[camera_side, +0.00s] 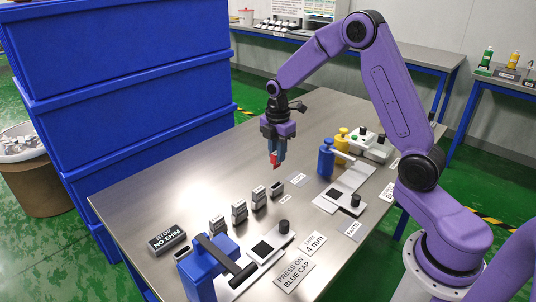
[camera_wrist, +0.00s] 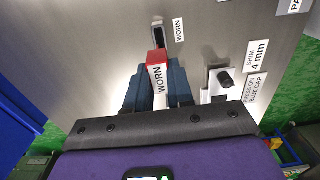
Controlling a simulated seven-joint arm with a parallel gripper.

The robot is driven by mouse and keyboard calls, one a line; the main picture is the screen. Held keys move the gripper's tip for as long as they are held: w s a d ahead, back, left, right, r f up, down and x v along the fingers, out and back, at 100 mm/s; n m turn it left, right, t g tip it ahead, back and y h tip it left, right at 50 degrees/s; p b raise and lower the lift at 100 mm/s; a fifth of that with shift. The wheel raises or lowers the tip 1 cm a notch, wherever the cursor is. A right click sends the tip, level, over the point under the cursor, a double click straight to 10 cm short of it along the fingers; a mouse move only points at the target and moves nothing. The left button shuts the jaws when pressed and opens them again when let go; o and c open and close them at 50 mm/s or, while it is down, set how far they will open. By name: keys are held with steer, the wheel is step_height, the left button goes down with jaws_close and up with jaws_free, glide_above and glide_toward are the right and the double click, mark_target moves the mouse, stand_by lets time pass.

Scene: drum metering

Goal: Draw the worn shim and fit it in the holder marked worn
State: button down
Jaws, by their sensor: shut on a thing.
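My gripper (camera_side: 274,158) hangs above the steel table in the side view, its fingers pointing down. It is shut on the worn shim (camera_side: 275,163), a piece with a red end. In the wrist view the shim (camera_wrist: 158,75) shows a white face lettered WORN, between the two blue-grey fingers of my gripper (camera_wrist: 157,85). A holder (camera_wrist: 157,32) with a dark slot lies just beyond the red end, beside a label (camera_wrist: 179,30) reading WORN. The shim appears above the table and apart from this holder. The slot's inside is too dark to tell.
Several small grey blocks (camera_side: 239,212) stand in a row. A STOP NO SHIM block (camera_side: 173,238) and a blue lever device (camera_side: 207,268) stand at the front. Blue and yellow drums (camera_side: 326,160) stand at the right. Stacked blue crates (camera_side: 130,90) rise beyond the left edge.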

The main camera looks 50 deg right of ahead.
mark_target(277, 166)
steer(key=shift+f, duration=0.1)
steer(key=shift+f, duration=2.8)
steer(key=shift+f, duration=1.65)
steer(key=c, duration=0.9)
jaws_free()
step_height(277, 166, up, 17)
steer(key=shift+a+r, duration=0.1)
steer(key=shift+r, duration=0.1)
